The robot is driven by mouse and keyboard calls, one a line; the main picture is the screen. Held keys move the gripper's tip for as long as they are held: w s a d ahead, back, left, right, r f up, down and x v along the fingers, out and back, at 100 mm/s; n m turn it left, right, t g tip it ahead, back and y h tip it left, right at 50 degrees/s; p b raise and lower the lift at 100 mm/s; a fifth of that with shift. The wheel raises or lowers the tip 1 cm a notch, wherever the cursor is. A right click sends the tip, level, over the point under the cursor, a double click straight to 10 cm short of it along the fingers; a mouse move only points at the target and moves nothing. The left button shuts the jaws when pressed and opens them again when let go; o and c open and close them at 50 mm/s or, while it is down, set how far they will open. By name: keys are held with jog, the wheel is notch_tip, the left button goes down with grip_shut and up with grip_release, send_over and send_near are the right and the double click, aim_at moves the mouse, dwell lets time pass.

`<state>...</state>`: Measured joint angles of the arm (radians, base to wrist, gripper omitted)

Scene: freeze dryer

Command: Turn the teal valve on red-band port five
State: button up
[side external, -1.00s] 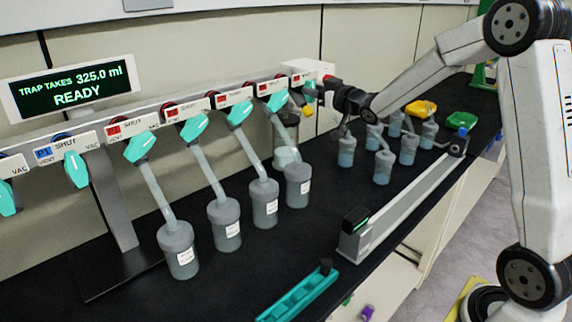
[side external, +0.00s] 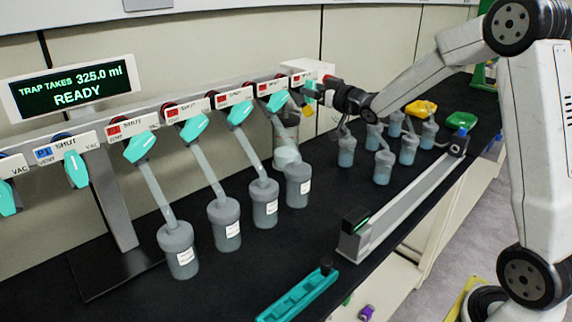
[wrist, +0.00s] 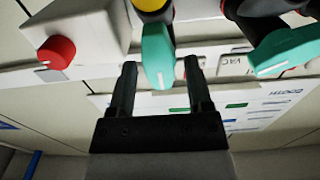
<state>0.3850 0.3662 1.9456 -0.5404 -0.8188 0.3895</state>
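A row of teal valves runs along the manifold rail in the side view. My gripper (side external: 316,90) is at the far end of the rail, beside a valve with a yellow part (side external: 308,110). In the wrist view my gripper (wrist: 160,82) is open, its two fingers on either side of a yellow-collared teal valve (wrist: 158,55), with gaps showing on both sides. Another teal valve (wrist: 286,50) with a red band lies to the right.
A white box with a red knob (wrist: 56,52) is close left of my fingers. Clear flasks (side external: 265,203) hang by tubes below the valves. Smaller flasks (side external: 383,167) stand below my forearm. The display (side external: 72,88) reads READY. A teal rack (side external: 297,295) lies at the front edge.

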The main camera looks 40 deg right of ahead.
jog(key=shift+s, duration=0.15)
jog(key=s, duration=0.7)
jog(key=shift+s, duration=0.3)
dwell(0.4)
jog(key=s+a+f+m+g+h, duration=0.1)
jog(key=s+a+f+g, duration=0.25)
jog(key=f, duration=0.25)
jog(key=s+a+f+g, duration=0.3)
jog(key=a+f+g, duration=0.1)
jog(key=f, duration=0.3)
jog(key=s+a+f+g, duration=0.3)
jog(key=s+a+g, duration=0.1)
jog(key=s, duration=0.2)
jog(key=s+a+f+n+g+y, duration=0.1)
jog(key=s+a+f+g, duration=0.3)
jog(key=s, duration=0.3)
jog(key=shift+s, duration=0.25)
jog(key=shift+f, duration=0.1)
